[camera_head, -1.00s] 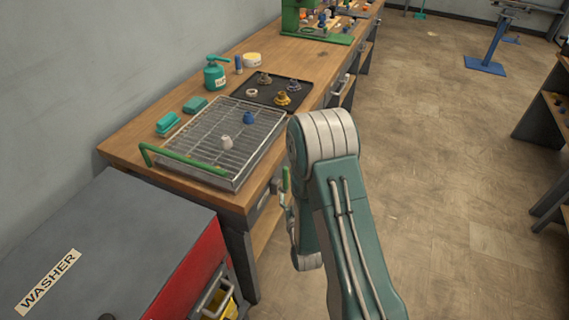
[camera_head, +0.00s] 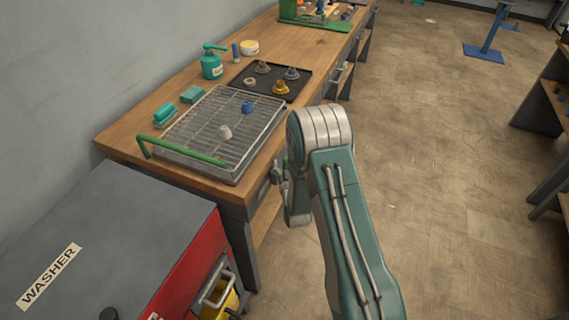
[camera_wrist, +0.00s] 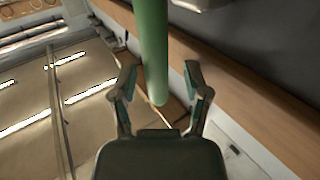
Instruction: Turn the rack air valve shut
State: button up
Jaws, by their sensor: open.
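In the wrist view a smooth green bar (camera_wrist: 153,45) comes down from the top edge, and its rounded lower end lies between the two fingers of my gripper (camera_wrist: 160,75). The fingers are spread, with a gap on both sides of the bar. The bar looks like a lever, but I cannot tell for sure that it is the valve's. In the head view my gripper (camera_head: 280,174) is by the front edge of the workbench, partly hidden by my arm. I cannot make out a valve body in the head view.
The wooden bench (camera_head: 120,133) holds a wire rack (camera_head: 195,125) with a green handle (camera_head: 190,153), a black tray (camera_head: 247,72) of small parts and a green can (camera_head: 212,62). A washer (camera_head: 110,240) stands at front left. The floor right of my arm is clear.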

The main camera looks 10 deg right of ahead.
jog(key=shift+d, duration=0.15)
grip_shut()
